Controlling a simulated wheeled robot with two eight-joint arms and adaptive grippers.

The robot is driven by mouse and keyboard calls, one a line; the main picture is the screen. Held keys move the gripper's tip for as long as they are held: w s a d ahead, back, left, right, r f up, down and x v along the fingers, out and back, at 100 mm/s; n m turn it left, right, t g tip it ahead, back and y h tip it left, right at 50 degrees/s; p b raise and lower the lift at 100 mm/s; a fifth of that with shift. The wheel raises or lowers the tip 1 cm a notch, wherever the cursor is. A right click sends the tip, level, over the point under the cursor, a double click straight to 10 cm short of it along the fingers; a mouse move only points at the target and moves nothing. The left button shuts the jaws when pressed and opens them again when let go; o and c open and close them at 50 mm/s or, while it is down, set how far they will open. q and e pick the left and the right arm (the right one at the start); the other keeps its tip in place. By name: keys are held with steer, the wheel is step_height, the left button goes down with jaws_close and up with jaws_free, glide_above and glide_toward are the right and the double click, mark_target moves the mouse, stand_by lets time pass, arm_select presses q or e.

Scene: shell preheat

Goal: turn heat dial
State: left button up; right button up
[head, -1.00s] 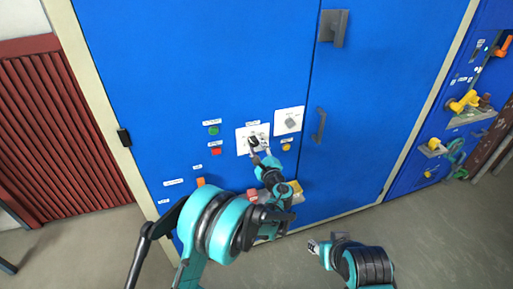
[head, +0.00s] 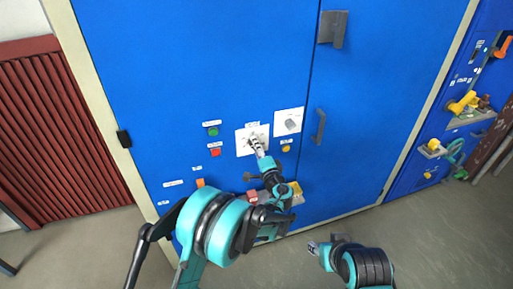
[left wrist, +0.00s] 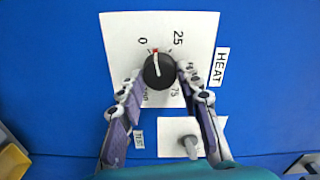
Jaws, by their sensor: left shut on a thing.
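The heat dial (left wrist: 158,70) is a round black knob with a white pointer line, on a white plate (left wrist: 120,35) marked 0, 25 and 75, beside a HEAT label (left wrist: 219,67). In the left wrist view its pointer aims at a small red mark between 0 and 25. My left gripper (left wrist: 157,80) has one finger on each side of the knob and is shut on it. In the head view my left gripper (head: 254,140) covers the knob on its plate (head: 240,147). My right gripper (head: 313,247) is away from the panel, low right; its jaws are too small to read.
A second plate with a grey knob (head: 290,124) is close by on the right. A door handle (head: 319,125) sticks out further right. The floor at the right is clear.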

arm_select(q)
steer(key=shift+n, duration=1.7)
steer(key=o, duration=1.2)
steer(key=shift+c, duration=0.2)
steer(key=v, duration=1.2)
steer(key=shift+r, duration=0.1)
